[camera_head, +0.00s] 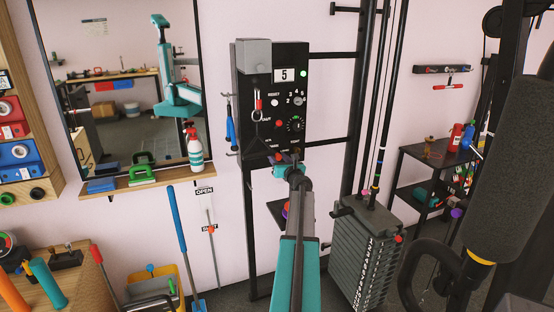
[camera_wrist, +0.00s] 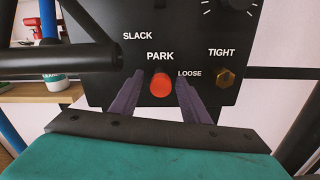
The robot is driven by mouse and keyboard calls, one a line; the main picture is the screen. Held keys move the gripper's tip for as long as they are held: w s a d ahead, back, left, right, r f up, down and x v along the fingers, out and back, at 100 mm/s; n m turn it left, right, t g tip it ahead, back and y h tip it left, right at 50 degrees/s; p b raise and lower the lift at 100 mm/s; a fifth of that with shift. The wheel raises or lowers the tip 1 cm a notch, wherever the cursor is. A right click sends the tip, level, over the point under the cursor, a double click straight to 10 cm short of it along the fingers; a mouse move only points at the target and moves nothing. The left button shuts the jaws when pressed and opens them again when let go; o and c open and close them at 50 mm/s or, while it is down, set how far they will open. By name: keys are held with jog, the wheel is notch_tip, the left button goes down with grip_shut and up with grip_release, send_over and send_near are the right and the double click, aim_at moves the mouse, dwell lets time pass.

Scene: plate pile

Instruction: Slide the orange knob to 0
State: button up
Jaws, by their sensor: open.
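My gripper (camera_wrist: 160,79) is open in front of a black panel. In the wrist view its two purple fingers stand to the left and right of an orange-red round knob (camera_wrist: 160,85), apart from it. The knob sits just below the word PARK; LOOSE is to its right. I cannot tell whether it slides, and no 0 mark is legible. In the head view the panel (camera_head: 292,92) hangs on a frame, and my gripper (camera_head: 280,164) is at its lower edge. Another small orange-red knob (camera_head: 211,229) is on the narrow strip below the OPEN sign; that strip's lower lettering is unclear.
A brass hex fitting (camera_wrist: 226,78) is right of the knob under TIGHT. A dark bar crosses the wrist view's left side. A hook (camera_head: 258,104) hangs on the panel front. A shelf (camera_head: 130,185) holds a spray bottle (camera_head: 194,148); a weight stack (camera_head: 365,250) stands right.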

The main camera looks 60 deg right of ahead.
grip_shut()
jog(key=shift+s+a, duration=0.1)
jog(key=shift+v, duration=1.1)
jog(key=shift+f, duration=0.1)
grip_release()
jog(key=shift+s+a, duration=0.1)
jog(key=shift+s, duration=0.05)
